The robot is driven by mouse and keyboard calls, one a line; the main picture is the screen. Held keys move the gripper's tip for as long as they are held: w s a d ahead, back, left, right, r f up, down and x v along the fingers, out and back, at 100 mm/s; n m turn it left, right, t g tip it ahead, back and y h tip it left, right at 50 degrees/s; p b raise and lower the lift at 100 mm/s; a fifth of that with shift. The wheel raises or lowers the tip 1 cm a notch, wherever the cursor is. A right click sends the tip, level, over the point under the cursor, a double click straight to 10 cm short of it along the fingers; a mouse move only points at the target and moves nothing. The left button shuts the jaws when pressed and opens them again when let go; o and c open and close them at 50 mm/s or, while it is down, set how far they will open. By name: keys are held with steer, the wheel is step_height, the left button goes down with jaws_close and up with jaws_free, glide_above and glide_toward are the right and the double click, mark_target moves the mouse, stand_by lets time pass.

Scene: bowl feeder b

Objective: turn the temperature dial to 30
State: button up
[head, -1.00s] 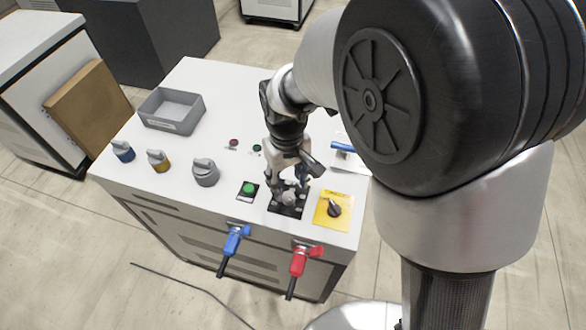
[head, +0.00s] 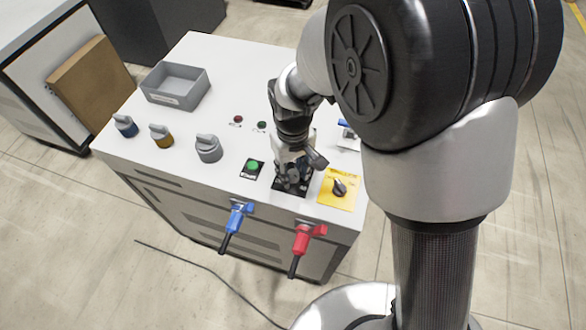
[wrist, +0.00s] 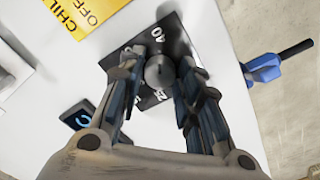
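The temperature dial (wrist: 159,71) is a round grey knob on a black plate (wrist: 174,37) with white numbers. In the wrist view "40" reads at the plate's upper part; other numbers are partly covered by my fingers. My gripper (wrist: 163,60) is over the dial, one finger on each side of the knob. The fingers look apart, with narrow gaps beside the knob; contact is not clear. In the head view my gripper (head: 291,178) points down at the black plate (head: 283,190) and hides most of the knob. The dial's exact setting cannot be read.
A yellow plate with a black switch (head: 339,188) is close to the right of the dial, and a green button (head: 252,166) to the left. Blue (head: 236,217) and red (head: 305,238) handles stick out in front. A grey tray (head: 176,84) stands farther back.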

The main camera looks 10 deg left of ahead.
steer(key=c, duration=0.6)
steer(key=shift+n, duration=0.3)
steer(key=n+p, duration=0.2)
steer(key=n, duration=0.2)
steer(key=shift+r+n, duration=0.1)
steer(key=shift+n, duration=0.3)
steer(key=n+p, duration=0.1)
steer(key=n, duration=0.5)
steer(key=n+p, duration=0.1)
steer(key=n, duration=0.5)
steer(key=shift+n, duration=0.3)
steer(key=n+p, duration=0.1)
steer(key=n, duration=0.4)
steer(key=shift+n, duration=0.3)
